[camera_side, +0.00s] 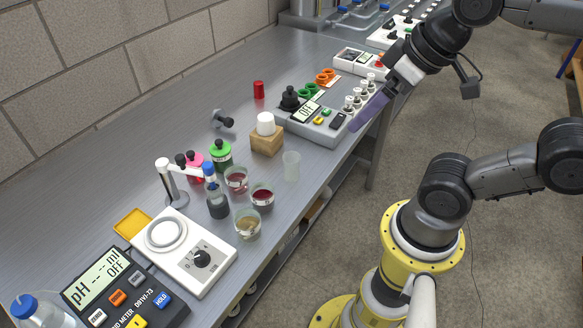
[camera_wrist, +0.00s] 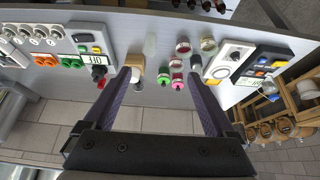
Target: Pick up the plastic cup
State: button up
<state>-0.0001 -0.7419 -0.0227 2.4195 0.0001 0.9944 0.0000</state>
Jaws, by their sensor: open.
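The plastic cup (camera_side: 291,166) is a small, clear, empty-looking cup. It stands upright near the front edge of the bench, right of the wooden block. In the wrist view it shows faintly as a pale, see-through shape (camera_wrist: 150,45) beyond the fingers. My gripper (camera_side: 355,126) is in the air to the right of the cup in the side view, near the grey meter, and well apart from the cup. In the wrist view its two dark purple fingers (camera_wrist: 158,75) are spread wide with nothing between them.
A wooden block (camera_side: 266,144) with a white top piece stands behind the cup. Glass beakers with red (camera_side: 237,180) and yellowish liquid (camera_side: 247,225) stand to its left. A grey meter (camera_side: 330,134) is to its right. Bare bench lies between cup and meter.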

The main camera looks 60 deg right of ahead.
jog(key=a+f+m+g+y, duration=0.2)
jog(key=a+m+g+y, duration=0.1)
jog(key=m, duration=0.1)
notch_tip(320, 180, up, 4)
jog(key=m+t+y, duration=0.8)
jog(key=m+t, duration=0.3)
jog(key=m, duration=1.3)
send_over(292, 167)
jog(key=s+d, duration=0.2)
jog(key=d, duration=0.3)
jog(key=shift+y, duration=0.3)
jog(key=f, duration=2.7)
jog(key=shift+a, duration=0.25)
jog(key=shift+x, duration=3.7)
